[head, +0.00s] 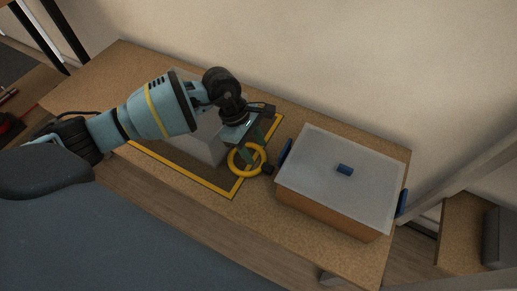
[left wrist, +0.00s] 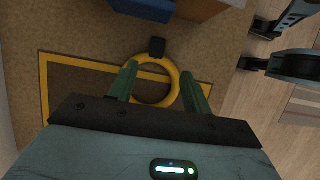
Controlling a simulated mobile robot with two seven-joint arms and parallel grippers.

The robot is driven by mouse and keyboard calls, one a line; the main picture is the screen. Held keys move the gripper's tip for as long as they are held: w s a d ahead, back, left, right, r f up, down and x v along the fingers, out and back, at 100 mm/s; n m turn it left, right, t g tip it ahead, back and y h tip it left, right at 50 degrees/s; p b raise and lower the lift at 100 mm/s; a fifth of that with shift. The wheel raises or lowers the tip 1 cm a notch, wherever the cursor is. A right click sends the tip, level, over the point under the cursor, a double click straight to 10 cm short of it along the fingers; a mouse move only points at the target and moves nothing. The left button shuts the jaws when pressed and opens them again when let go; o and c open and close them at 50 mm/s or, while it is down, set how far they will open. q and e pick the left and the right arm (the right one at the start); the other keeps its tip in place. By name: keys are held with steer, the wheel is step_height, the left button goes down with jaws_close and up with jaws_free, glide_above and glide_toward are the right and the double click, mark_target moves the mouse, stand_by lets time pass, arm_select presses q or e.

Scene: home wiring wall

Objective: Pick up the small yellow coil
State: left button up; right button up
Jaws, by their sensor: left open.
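The small yellow coil (head: 238,170) lies on the wooden bench at the right corner of a yellow-taped outline. It has a black block on its side, clear in the left wrist view. My left gripper (head: 252,146) is over the coil, with its green fingers pointing down. In the left wrist view my left gripper (left wrist: 158,84) is open, and the coil (left wrist: 176,80) shows between and behind the two fingertips. I cannot tell whether the fingers touch it.
A lidded box (head: 320,165) with blue clips stands close right of the coil. A grey block (head: 203,140) stands inside the taped outline (head: 185,175), partly behind my left arm. The wall (head: 330,60) rises behind the bench (head: 90,80).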

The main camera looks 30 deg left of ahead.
mark_target(268, 167)
arm_select(q)
steer(key=shift+b+x, duration=0.3)
steer(key=shift+x, duration=0.8)
steer(key=shift+s+d+f, duration=0.1)
steer(key=shift+d+f, duration=0.05)
steer(key=shift+f, duration=0.1)
steer(key=x, duration=0.1)
steer(key=b+x, duration=0.1)
steer(key=x, duration=0.3)
steer(key=shift+w+d+b, duration=0.15)
steer(key=shift+w+b, duration=0.2)
steer(key=shift+w, duration=0.05)
steer(key=shift+r, duration=0.1)
arm_select(e)
steer(key=s+f, duration=0.2)
steer(key=shift+s+f+g, duration=0.1)
steer(key=shift+f+g, duration=0.2)
steer(key=shift+f, duration=0.1)
arm_select(q)
steer(key=shift+c, duration=0.3)
jaws_close()
arm_select(e)
steer(key=shift+s+f, duration=0.1)
steer(key=shift+s, duration=0.5)
